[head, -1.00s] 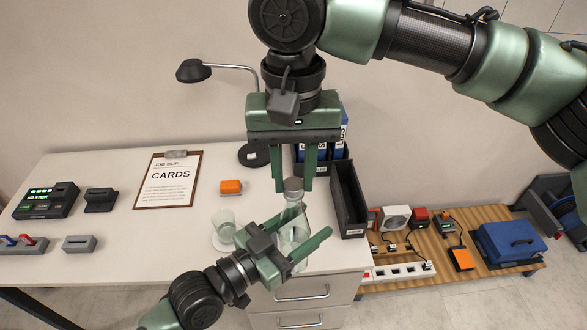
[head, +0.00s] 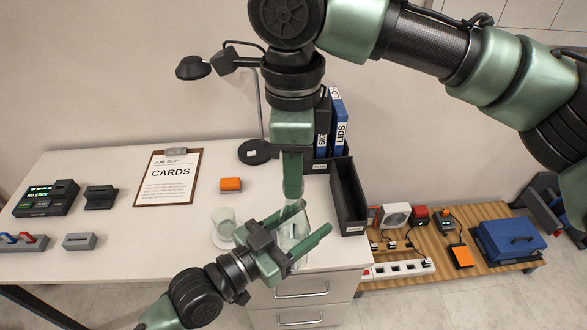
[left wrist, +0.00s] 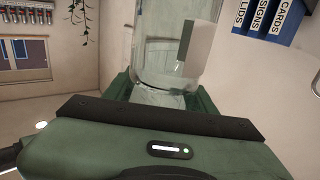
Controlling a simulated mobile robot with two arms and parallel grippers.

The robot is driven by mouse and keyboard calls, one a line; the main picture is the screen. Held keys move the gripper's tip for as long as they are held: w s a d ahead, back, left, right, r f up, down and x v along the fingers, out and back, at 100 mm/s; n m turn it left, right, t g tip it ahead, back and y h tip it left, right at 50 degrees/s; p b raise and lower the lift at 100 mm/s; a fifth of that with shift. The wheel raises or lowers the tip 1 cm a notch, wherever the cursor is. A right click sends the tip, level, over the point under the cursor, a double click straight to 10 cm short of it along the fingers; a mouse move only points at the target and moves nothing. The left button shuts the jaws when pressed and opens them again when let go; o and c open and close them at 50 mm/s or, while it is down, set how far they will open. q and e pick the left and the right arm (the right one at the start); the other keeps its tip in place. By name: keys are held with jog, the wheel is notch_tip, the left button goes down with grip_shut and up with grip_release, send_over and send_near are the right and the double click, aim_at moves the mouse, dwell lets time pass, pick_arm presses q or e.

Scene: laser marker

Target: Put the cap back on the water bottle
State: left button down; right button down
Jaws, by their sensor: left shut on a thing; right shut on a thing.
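The clear water bottle (head: 299,232) stands near the table's front right corner. My left gripper (head: 303,226) is shut around its body from the left. In the left wrist view, the clear bottle wall (left wrist: 165,60) fills the space between the fingers. My right gripper (head: 293,192) points straight down over the bottle's neck, seen edge-on with one finger in front of the other. It is shut on the grey cap, which its fingers now hide. Whether the cap is seated on the neck cannot be seen.
An orange block (head: 230,184), a clipboard (head: 168,178) and a lamp base (head: 254,152) are further back. A black bin (head: 348,197) stands close on the right.

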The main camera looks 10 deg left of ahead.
jog(key=shift+m, duration=0.3)
jog(key=c, duration=1.1)
grip_release()
jog(key=shift+r, duration=2.3)
jog(key=shift+c, duration=0.4)
